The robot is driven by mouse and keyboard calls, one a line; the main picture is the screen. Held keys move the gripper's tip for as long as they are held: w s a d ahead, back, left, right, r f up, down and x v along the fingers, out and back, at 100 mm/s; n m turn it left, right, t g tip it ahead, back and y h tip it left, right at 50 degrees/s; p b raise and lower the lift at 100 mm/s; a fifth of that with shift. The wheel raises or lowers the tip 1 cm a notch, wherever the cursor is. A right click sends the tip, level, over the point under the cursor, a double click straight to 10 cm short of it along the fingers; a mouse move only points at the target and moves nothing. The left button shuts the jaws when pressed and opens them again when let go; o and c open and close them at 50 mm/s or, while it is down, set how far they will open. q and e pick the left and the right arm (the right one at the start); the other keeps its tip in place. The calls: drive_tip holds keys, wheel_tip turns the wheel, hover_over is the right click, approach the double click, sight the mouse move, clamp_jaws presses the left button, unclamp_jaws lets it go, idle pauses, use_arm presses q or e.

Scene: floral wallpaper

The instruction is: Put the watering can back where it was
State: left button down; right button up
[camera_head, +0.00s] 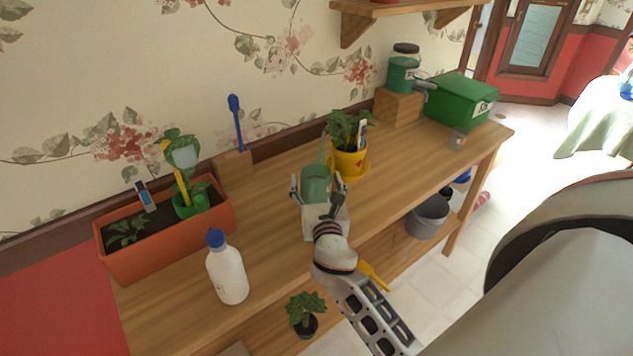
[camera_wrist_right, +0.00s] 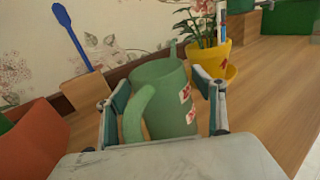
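The green watering can (camera_head: 316,183) is upright at the middle of the wooden workbench (camera_head: 275,245), left of a yellow flowerpot. In the right wrist view the can (camera_wrist_right: 165,92) shows its curved handle toward me and red-and-white marks on its side. My right gripper (camera_head: 317,192) is at the can, with its fingers spread on either side of it. In the wrist view the fingers (camera_wrist_right: 162,100) look apart, with small gaps beside the can. The can's base is hidden behind the gripper. My left gripper is not in view.
The yellow flowerpot (camera_head: 350,162) with a plant stands close to the right. An orange planter (camera_head: 165,240), a white bottle (camera_head: 227,270) and a wooden block with a blue tool (camera_head: 233,165) are left. A green box (camera_head: 460,102) is far right.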

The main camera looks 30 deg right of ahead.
drive_tip(key=shift+r, duration=0.1)
drive_tip(key=shift+s, duration=0.1)
drive_tip(key=b+v, duration=0.1)
drive_tip(key=v, duration=1.1)
drive_tip(key=shift+r, duration=0.15)
